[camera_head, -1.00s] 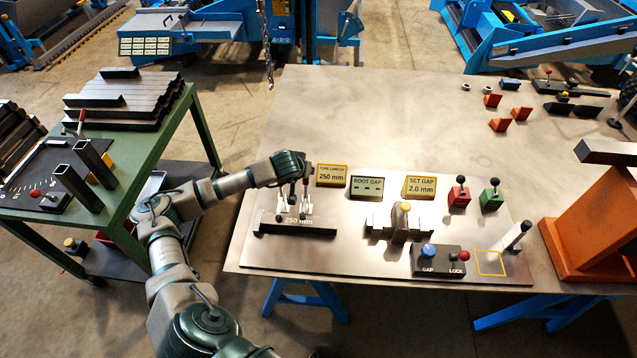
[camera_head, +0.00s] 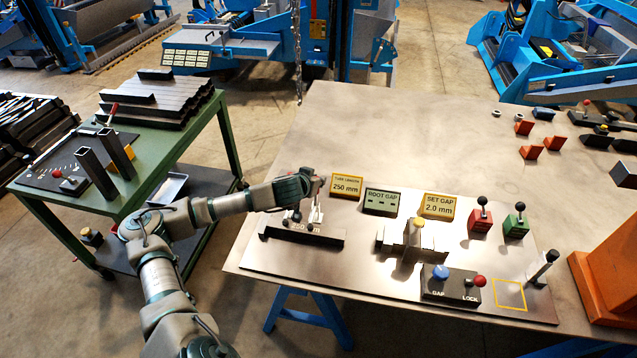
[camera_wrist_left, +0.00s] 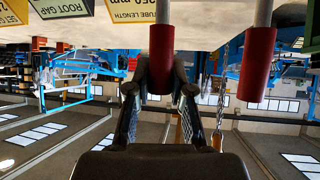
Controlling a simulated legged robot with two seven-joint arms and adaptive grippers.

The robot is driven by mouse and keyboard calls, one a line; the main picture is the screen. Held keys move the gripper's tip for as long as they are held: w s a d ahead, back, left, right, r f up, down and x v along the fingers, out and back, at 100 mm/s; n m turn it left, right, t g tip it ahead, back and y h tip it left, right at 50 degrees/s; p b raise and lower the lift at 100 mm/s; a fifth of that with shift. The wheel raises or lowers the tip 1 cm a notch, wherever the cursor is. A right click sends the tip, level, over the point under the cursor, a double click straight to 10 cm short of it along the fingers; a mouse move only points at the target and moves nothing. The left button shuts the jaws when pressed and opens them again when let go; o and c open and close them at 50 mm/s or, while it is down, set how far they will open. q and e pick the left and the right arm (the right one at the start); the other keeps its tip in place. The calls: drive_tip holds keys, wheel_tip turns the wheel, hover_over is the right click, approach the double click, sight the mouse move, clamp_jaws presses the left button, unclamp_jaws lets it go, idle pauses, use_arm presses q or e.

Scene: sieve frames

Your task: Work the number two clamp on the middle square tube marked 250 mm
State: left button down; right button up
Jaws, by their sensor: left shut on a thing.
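The dark square tube marked 250 mm (camera_head: 302,234) lies along the left side of the bench plate. Two clamps with pale metal levers stand behind it, a left clamp (camera_head: 291,214) and a right clamp (camera_head: 316,213). My left gripper (camera_head: 319,182) is at the top of the right clamp. In the left wrist view, which looks upside down, its fingers (camera_wrist_left: 160,95) are shut around the end of a red handle (camera_wrist_left: 161,58). The other clamp's red handle (camera_wrist_left: 258,65) stands apart beside it. Fingers partly hide the held handle. My right gripper is out of view.
The TUBE LENGTH sign (camera_head: 346,186) stands close right of the gripper. Beyond it are the ROOT GAP sign (camera_head: 381,201), SET GAP sign (camera_head: 437,206) and the GAP and LOCK box (camera_head: 452,287). A green cart (camera_head: 165,150) with tubes stands left.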

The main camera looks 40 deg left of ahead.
use_arm(q)
drive_tip(key=shift+s+d+f, duration=0.1)
drive_tip(key=shift+f, duration=0.25)
drive_tip(key=c, duration=1.2)
unclamp_jaws()
drive_tip(key=shift+o, duration=1)
drive_tip(key=shift+r, duration=0.25)
drive_tip(key=v, duration=1.1)
drive_tip(key=shift+s+r, duration=0.2)
drive_tip(key=shift+s, duration=0.15)
drive_tip(key=shift+d, duration=0.1)
